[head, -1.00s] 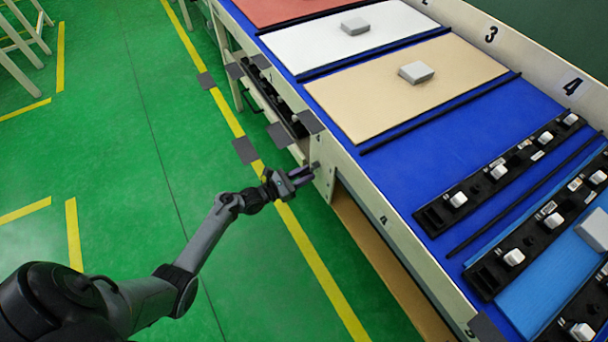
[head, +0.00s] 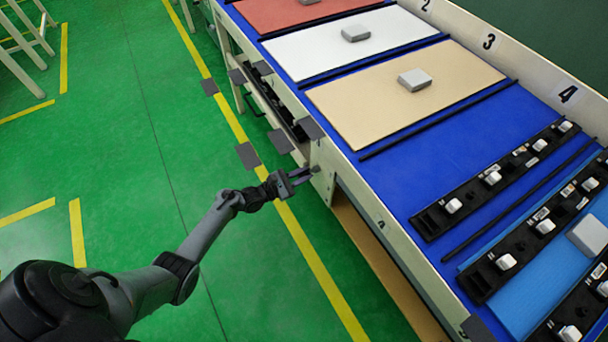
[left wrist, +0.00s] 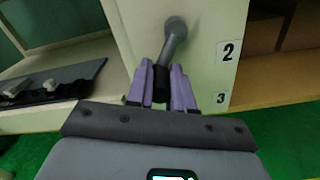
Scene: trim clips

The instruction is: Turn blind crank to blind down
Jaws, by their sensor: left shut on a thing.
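In the left wrist view the blind crank (left wrist: 174,44) is a grey arm on a round hub, fixed to a cream panel. The crank arm runs from the hub at the upper right down to a dark grip (left wrist: 161,84). My left gripper (left wrist: 162,90) has its purple fingers on both sides of this grip and is shut on it. In the head view my left gripper (head: 300,176) is at the end panel under the table's near side. The crank is too small there to make out clearly. My right gripper is in neither view.
The long blue table (head: 440,135) carries coloured panels, grey blocks and black clip strips (head: 490,178). Labels 2 and 3 (left wrist: 227,50) are on the cream panel beside the crank. Drawers or shelves lie under the table.

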